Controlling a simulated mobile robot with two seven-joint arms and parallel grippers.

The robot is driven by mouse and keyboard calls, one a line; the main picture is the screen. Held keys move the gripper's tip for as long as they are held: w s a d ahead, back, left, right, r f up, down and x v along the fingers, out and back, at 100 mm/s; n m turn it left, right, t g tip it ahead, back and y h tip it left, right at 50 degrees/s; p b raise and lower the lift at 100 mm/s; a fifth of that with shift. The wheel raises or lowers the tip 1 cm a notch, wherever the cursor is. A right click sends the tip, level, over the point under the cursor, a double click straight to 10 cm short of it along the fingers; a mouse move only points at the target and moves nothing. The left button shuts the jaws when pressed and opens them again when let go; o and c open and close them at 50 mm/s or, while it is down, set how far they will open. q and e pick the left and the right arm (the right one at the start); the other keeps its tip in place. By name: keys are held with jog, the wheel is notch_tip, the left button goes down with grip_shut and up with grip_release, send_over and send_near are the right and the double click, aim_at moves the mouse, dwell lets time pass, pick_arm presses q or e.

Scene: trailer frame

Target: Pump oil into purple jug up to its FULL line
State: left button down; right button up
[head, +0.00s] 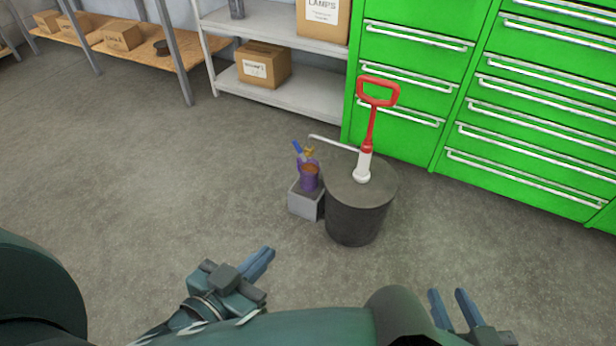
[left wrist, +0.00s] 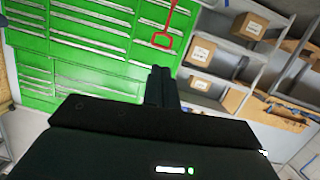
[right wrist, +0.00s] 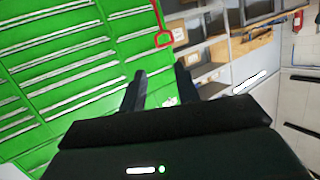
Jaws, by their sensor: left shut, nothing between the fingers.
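The purple jug (head: 309,177) stands upright on a grey block (head: 306,205) beside a dark drum (head: 357,215). Orange-brown shows at the jug; its FULL line and oil level are too small to read. A white hand pump (head: 363,168) with a raised red handle (head: 378,93) stands on the drum, and its thin spout (head: 332,143) reaches left above the jug. The red handle also shows in the left wrist view (left wrist: 162,40) and the right wrist view (right wrist: 163,38). My left gripper (head: 266,256) is shut and empty, in front of the drum. My right gripper (head: 449,294) is open and empty, lower right.
A green drawer cabinet (head: 415,150) stands behind the drum. Grey shelves (head: 290,98) with cardboard boxes (head: 263,66) stand at the back, and a wooden shelf (head: 150,55) is at back left. A blue and yellow item (head: 298,148) is at the jug's top. The floor to the left is clear.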

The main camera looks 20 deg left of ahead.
jog(key=a+g+p, duration=0.1)
jog(key=p, duration=0.2)
jog(key=w+a+f+g+p, duration=0.1)
jog(key=p, duration=0.2)
jog(key=shift+a+f, duration=0.15)
jog(key=shift+f, duration=0.05)
